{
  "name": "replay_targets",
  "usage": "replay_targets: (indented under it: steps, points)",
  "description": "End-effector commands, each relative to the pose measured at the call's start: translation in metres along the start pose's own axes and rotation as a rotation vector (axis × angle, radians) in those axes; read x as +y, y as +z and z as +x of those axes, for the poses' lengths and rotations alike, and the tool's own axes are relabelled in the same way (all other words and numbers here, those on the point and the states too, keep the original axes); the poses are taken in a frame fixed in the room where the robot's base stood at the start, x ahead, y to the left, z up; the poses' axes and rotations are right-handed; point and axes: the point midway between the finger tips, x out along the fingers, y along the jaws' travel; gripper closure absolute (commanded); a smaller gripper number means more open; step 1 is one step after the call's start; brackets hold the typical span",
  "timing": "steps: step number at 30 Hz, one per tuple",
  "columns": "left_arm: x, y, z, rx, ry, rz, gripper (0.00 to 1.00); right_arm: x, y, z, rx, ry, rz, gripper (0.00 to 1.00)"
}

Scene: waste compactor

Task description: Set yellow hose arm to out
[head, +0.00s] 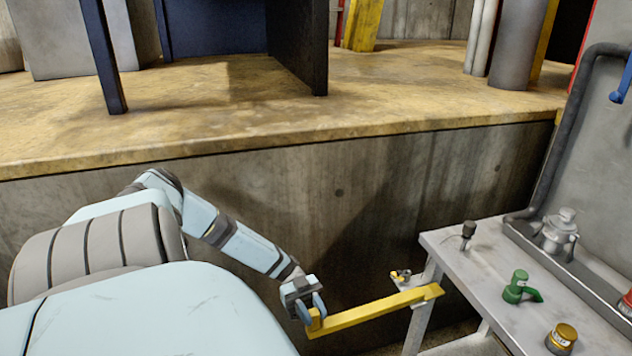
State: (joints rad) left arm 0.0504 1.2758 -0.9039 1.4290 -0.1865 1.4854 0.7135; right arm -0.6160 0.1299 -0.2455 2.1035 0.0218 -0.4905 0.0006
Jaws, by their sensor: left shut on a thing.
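The yellow hose arm (375,312) is a long yellow bar low in the head view. Its right end meets a bracket at the left side of the grey bench. It reaches out to the left from the bench, roughly level, in front of the concrete wall. My left gripper (312,312) is shut on the left, free end of the yellow hose arm. The fingers hide part of that end. My right gripper is not in view.
The grey bench (462,262) at the right carries a green valve (519,288), a yellow-topped knob (562,337) and a metal fitting (560,230). A concrete wall (350,205) with a ledge (300,110) stands behind. A dark pipe (562,130) runs up at the right.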

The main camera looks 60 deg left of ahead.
Motion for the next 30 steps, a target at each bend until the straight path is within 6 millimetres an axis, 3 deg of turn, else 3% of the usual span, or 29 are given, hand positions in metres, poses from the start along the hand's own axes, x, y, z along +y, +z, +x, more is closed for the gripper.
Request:
replay_targets:
  steps: [8, 9, 11, 12, 22, 30]
  points:
    - [0.000, 0.000, -0.001, -0.004, -0.004, -0.002, 1.00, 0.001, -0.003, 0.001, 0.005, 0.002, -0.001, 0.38]
    - [0.000, 0.000, -0.001, -0.004, -0.004, -0.002, 0.64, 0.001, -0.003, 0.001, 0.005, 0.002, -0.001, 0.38]
    - [0.000, 0.000, -0.001, -0.004, -0.004, -0.002, 0.50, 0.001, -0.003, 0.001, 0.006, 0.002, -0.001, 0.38]
    - [0.000, 0.000, -0.001, -0.004, -0.003, -0.001, 0.48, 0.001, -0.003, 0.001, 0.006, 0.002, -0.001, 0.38]
    - [-0.001, 0.001, -0.007, -0.003, -0.003, 0.000, 0.48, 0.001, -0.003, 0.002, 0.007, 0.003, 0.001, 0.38]
    - [0.000, 0.001, -0.050, -0.005, -0.005, 0.000, 0.48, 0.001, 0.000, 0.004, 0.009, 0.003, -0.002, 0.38]
